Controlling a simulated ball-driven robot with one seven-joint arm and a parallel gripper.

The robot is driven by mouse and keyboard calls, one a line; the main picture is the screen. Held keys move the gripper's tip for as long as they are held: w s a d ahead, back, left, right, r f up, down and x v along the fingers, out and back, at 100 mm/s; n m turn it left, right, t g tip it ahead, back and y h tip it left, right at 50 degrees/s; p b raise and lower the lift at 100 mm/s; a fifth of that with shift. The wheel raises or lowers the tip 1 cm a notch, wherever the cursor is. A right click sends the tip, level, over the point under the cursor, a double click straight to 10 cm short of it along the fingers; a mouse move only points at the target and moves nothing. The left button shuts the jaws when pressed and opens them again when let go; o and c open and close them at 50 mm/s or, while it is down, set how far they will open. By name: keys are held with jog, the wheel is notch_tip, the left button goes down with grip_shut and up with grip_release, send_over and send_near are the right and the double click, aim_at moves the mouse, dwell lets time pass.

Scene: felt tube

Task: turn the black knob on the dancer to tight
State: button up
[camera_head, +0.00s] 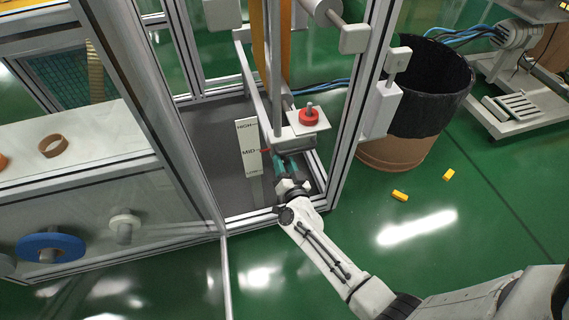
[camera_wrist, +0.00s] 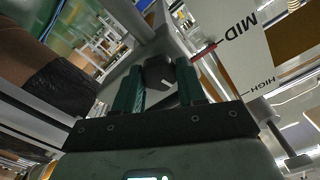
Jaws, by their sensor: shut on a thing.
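The black knob (camera_wrist: 158,72) sits between the two green fingers of my gripper (camera_wrist: 157,88) in the wrist view, with a small pale mark on its face. My gripper is shut on it. In the head view my gripper (camera_head: 286,165) reaches in under the dancer's grey bracket (camera_head: 296,142), and I cannot make out the knob there. A white scale plate (camera_head: 249,140) marked HIGH, MID and a lower mark stands beside it, with a red pointer near MID. The plate (camera_wrist: 232,45) and red pointer (camera_wrist: 203,51) also show in the wrist view. I see no tight label.
A red round knob (camera_head: 309,117) on a white plate sits just above my gripper. Metal frame posts (camera_head: 350,120) flank the opening. A brown bin with a black liner (camera_head: 432,90) stands to the right, with yellow blocks (camera_head: 400,195) on the green floor.

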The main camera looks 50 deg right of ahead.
dwell(0.3)
jog(key=o, duration=1.1)
jog(key=p+v, duration=0.3)
jog(key=v, duration=0.7)
jog(key=shift+s+a, duration=0.3)
